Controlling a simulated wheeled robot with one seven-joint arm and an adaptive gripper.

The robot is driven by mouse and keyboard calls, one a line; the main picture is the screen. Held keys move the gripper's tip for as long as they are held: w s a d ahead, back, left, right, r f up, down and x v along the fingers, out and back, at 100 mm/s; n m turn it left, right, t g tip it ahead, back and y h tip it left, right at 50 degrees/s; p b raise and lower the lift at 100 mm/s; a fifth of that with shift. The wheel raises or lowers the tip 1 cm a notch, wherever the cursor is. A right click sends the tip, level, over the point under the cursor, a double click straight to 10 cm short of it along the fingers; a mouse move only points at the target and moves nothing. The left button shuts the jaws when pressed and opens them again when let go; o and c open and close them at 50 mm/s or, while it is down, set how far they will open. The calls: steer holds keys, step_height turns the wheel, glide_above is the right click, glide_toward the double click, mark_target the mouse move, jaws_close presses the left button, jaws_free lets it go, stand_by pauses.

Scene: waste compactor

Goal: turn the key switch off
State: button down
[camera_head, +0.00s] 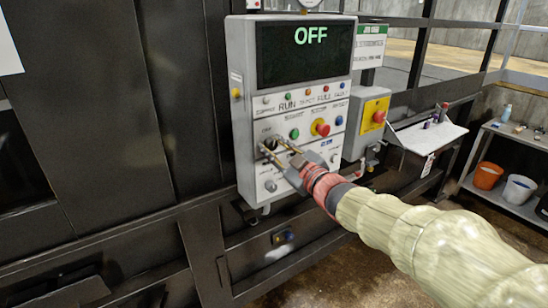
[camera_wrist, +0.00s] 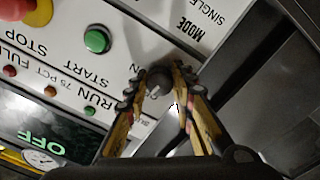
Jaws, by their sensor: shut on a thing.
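The control panel (camera_head: 242,110) is a pale grey box with a dark display (camera_head: 305,50) that reads OFF in green. The key switch (camera_wrist: 158,82) is a dark round knob with a small light key part, on the panel's lower left in the head view. My gripper (camera_head: 272,148) reaches it from the right, with its fingertips at the panel face. In the wrist view my gripper (camera_wrist: 160,84) has one finger on each side of the switch and is shut on it. The fingers partly hide the switch and the lettering beside it.
A green START button (camera_wrist: 97,40) and a red stop button on a yellow base (camera_head: 320,127) sit close to the switch. A grey box with a red button (camera_head: 378,116) stands right of the panel. A shelf (camera_head: 520,135) with buckets is at far right.

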steer(key=shift+f+n+b, duration=0.1)
steer(key=shift+n+b, duration=0.75)
steer(key=shift+n, duration=0.25)
steer(key=c, duration=1.5)
jaws_free()
steer(key=v, duration=1.2)
